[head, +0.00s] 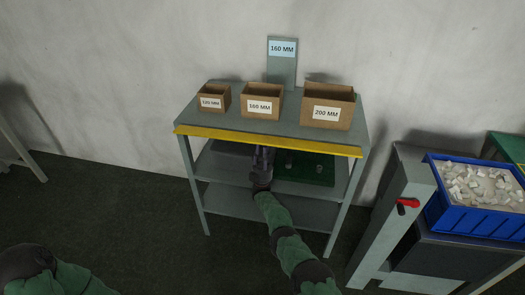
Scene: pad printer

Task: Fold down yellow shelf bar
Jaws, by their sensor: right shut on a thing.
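The yellow shelf bar (215,134) runs along the front edge of the grey shelf's top, sloping slightly down to the right. My right gripper (263,149) is at the middle of the bar, at its lower edge, and is shut on it. The fingertips are small and partly hidden at the bar. My right arm reaches up to it from the lower right. Part of my left arm shows at the lower left, but its gripper is out of view.
Three cardboard boxes (213,98) (262,101) (327,107) stand on the shelf top, before a "160 MM" sign (282,49). Below are a green board (312,166) and lower shelves (300,207). At right stands a grey machine with a red handle (407,203) and a blue bin (460,217).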

